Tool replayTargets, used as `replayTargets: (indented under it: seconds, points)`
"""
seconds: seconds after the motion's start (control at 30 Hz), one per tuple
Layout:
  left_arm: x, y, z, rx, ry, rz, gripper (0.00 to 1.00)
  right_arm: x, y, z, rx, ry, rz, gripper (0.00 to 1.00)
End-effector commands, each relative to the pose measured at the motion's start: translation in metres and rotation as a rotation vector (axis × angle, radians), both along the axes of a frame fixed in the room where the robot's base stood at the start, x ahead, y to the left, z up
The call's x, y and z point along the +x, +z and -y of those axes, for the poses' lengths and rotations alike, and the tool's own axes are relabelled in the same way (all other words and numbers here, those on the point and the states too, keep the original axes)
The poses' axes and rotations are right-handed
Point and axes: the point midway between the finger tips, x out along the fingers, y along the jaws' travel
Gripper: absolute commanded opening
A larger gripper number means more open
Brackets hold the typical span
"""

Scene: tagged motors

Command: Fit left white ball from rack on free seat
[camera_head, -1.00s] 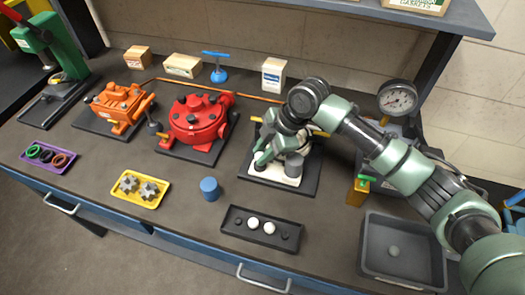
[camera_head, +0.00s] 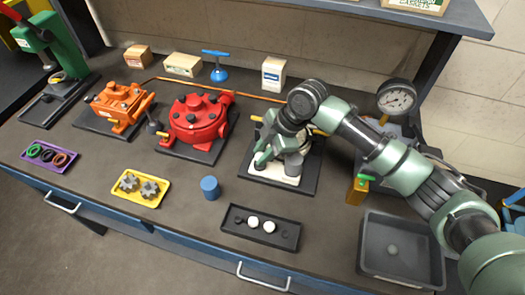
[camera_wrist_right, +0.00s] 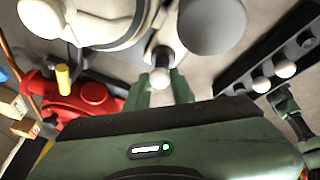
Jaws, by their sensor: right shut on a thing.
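A small white ball (camera_wrist_right: 160,78) shows between the fingertips of my right gripper (camera_wrist_right: 162,88) in the right wrist view; the gripper is shut on it. In the head view this gripper (camera_head: 262,160) is low over the white and grey machine (camera_head: 288,179). The ball is close to a pale round fitting of this machine (camera_wrist_right: 165,42); I cannot tell whether they touch. The seat itself is not clearly visible. The black rack (camera_head: 233,228) holds two white balls (camera_head: 253,221) (camera_head: 268,226) in its middle, with dark spots at both ends.
A red machine (camera_head: 195,120) and an orange one (camera_head: 118,103) stand to the left. A blue cylinder (camera_head: 210,189) and yellow tray (camera_head: 141,202) are in front. A gauge (camera_head: 397,98) stands behind my arm.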

Motion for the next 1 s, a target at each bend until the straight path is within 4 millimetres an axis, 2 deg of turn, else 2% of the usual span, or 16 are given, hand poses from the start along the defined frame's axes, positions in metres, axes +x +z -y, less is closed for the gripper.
replayTargets:
  seconds: [0.57, 0.6, 0.7, 1.0]
  points:
    - [0.0008, -0.0025, -0.0001, 0.0, 0.001, 0.001, 0.49, -0.0006, -0.0094, 0.0001, -0.001, 0.001, -0.002, 0.0]
    - [0.0008, -0.0025, -0.0001, 0.0, 0.001, 0.001, 0.49, -0.0007, -0.0096, 0.0, -0.002, 0.001, -0.001, 0.26]
    - [0.0008, -0.0025, -0.0001, 0.0, 0.001, 0.001, 0.49, -0.0006, -0.0095, 0.0, -0.001, 0.001, -0.002, 0.49]
    - [0.0007, -0.002, -0.0002, 0.0, 0.002, 0.001, 0.49, -0.0002, -0.0083, 0.0001, 0.0, 0.0, 0.0, 0.49]
